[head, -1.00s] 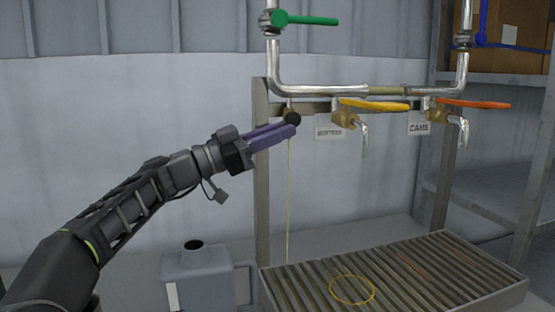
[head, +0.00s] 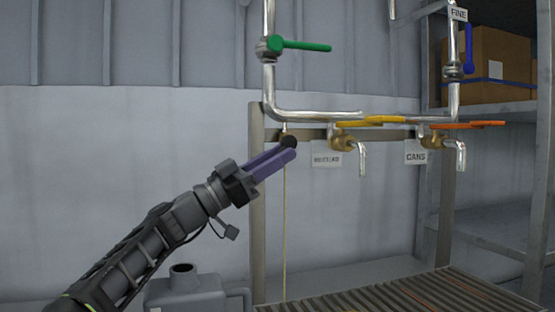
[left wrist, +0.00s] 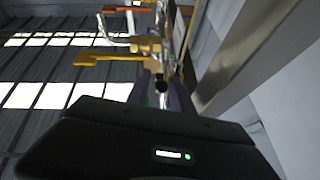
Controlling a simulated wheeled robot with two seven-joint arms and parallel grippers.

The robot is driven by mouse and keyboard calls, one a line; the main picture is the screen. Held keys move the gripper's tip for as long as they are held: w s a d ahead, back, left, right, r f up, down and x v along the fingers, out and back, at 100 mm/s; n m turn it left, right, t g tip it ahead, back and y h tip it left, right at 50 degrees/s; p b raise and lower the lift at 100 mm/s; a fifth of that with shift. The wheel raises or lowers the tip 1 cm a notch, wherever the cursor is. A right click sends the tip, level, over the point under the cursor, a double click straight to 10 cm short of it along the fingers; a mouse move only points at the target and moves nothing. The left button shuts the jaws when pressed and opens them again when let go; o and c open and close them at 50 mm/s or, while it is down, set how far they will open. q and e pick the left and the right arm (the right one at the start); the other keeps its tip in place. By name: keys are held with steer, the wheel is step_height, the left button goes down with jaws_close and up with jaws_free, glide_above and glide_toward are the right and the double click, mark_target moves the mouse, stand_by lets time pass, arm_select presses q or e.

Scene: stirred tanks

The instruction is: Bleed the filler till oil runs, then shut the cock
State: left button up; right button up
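In the head view my left gripper (head: 272,165) points up and right. Its purple fingertips are at a dark round knob (head: 289,142) on a small brass fitting below the pipe's left end. The knob also shows near the fingers in the left wrist view (left wrist: 162,87). I cannot tell whether the fingers grip it. A thin yellowish line (head: 285,220), looking like an oil stream, hangs straight down from this fitting. The filler pipe (head: 310,114) has a green handle (head: 303,46) lying level, a yellow handle (head: 372,121) and an orange handle (head: 468,125). My right gripper is not in view.
A slatted grate (head: 420,295) lies below the spouts. A grey can (head: 187,290) stands left of it. A blue handle (head: 469,50) hangs upright by the FINE tag (head: 459,14). Shelves with a cardboard box (head: 500,65) stand at right.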

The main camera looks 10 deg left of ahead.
arm_select(q)
steer(key=shift+o, duration=0.7)
steer(key=shift+f, duration=0.1)
steer(key=shift+s+a+f, duration=0.1)
steer(key=shift+a, duration=0.05)
steer(key=b+v, duration=0.3)
steer(key=v, duration=0.4)
steer(key=shift+s+a, duration=0.15)
